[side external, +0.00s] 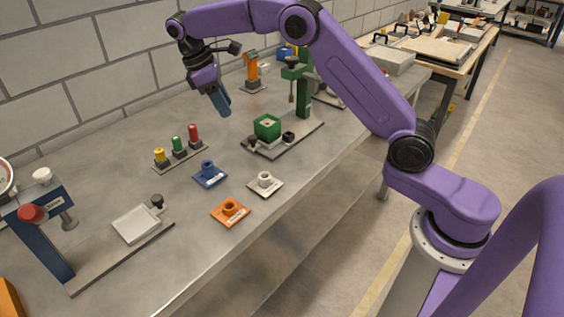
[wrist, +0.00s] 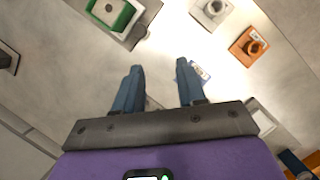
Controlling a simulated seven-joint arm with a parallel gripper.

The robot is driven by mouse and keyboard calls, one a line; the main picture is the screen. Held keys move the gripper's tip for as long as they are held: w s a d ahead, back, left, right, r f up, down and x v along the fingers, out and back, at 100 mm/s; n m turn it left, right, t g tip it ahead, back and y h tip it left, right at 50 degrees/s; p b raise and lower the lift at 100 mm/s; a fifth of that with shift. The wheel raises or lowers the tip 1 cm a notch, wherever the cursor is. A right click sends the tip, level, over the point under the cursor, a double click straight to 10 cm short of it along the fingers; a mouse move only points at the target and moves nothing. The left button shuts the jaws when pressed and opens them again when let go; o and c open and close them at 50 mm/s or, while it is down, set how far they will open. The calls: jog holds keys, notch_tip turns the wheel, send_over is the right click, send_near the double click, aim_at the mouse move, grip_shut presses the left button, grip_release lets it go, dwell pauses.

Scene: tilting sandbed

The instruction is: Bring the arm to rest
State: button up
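My purple arm reaches over the metal bench (side external: 110,135) from the right. My gripper (side external: 224,112) hangs above the back part of the bench, fingers pointing down, behind the row of small coloured pieces. In the wrist view my gripper (wrist: 159,68) has its two blue fingers apart, with bare bench showing between them. Nothing is held. The fingertips are clear of the objects in the side view.
A green block (side external: 267,127) sits on a fixture plate right of my gripper. Blue (side external: 209,174), white (side external: 265,183) and orange (side external: 230,211) holders lie nearer the front. A blue press (side external: 40,235) stands left. A grey block wall (side external: 85,70) runs behind.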

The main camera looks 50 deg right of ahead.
jog(key=s+a+r+n+t+y, duration=0.1)
jog(key=s+a, duration=0.2)
jog(key=s, duration=0.7)
jog(key=s+a+r+n+t+y, duration=0.1)
jog(key=s+a, duration=0.1)
jog(key=s, duration=0.9)
jog(key=s+d+f, duration=0.2)
jog(key=s+d, duration=0.1)
jog(key=s, duration=0.6)
jog(key=s+d+f+n+y, duration=0.1)
jog(key=s+d, duration=0.3)
jog(key=s, duration=0.6)
jog(key=shift+f+t+y, duration=0.3)
jog(key=shift+f+t, duration=0.1)
jog(key=shift+f, duration=0.25)
